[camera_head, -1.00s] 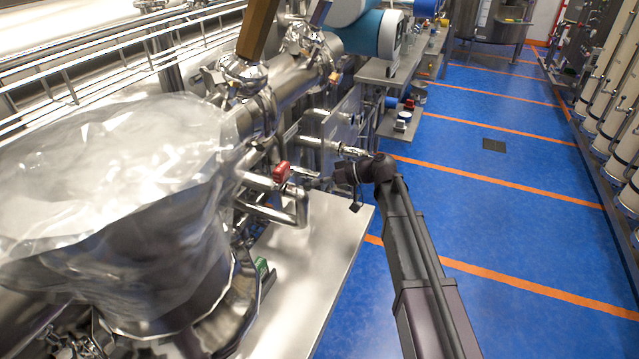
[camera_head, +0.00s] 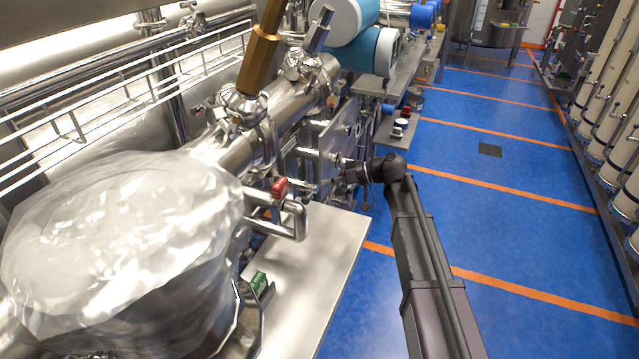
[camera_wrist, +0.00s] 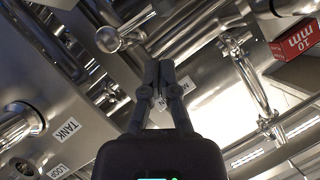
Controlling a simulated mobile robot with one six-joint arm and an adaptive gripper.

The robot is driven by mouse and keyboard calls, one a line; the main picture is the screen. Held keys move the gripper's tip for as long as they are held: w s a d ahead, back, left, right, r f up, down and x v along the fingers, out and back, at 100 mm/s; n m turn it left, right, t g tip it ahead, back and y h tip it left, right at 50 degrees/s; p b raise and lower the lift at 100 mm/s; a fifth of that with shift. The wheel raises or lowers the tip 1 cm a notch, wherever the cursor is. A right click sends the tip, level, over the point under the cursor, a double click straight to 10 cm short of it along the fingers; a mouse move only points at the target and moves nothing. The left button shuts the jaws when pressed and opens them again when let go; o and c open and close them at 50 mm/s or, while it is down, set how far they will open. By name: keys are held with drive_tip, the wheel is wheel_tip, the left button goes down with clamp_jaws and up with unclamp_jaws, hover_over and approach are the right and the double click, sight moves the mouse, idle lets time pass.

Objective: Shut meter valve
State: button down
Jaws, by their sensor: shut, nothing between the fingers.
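My gripper (camera_wrist: 160,70) is shut and empty in the wrist view, its fingertips pointing at steel pipework. In the head view my gripper (camera_head: 338,168) is at the end of my dark arm, beside the pipes and to the right of a red block (camera_head: 280,187). A label (camera_wrist: 187,88) is partly covered by my fingers, and I cannot read it fully. Labels "TANK" (camera_wrist: 68,130) and "LOOP" (camera_wrist: 57,171) are at the lower left. A round-ended steel fitting (camera_wrist: 108,40) is left of the fingertips. I cannot tell which part is the meter valve.
A red box marked "10 mm" (camera_wrist: 298,40) is at the right in the wrist view. A plastic-covered tank (camera_head: 120,230) and a steel tabletop (camera_head: 310,270) stand left of my arm. Open blue floor (camera_head: 510,225) lies to the right.

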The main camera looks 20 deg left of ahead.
drive_tip(key=p+v, duration=0.2)
drive_tip(key=v, duration=0.6)
drive_tip(key=shift+d, duration=0.2)
drive_tip(key=shift+w+r+p, duration=0.1)
drive_tip(key=shift+w+p, duration=0.05)
drive_tip(key=shift+p, duration=0.15)
drive_tip(key=w+a+r+g+h+p, duration=0.1)
drive_tip(key=p, duration=0.1)
drive_tip(key=w+a+r+g+h+p, duration=0.1)
drive_tip(key=p, duration=0.1)
drive_tip(key=shift+w+a+n, duration=0.3)
drive_tip(key=shift+a, duration=0.05)
drive_tip(key=shift+a+f, duration=0.1)
drive_tip(key=shift+a, duration=0.05)
drive_tip(key=s+d+f+b+x, duration=0.1)
drive_tip(key=b+x, duration=0.7)
drive_tip(key=x, duration=0.4)
drive_tip(key=shift+s+f, duration=0.45)
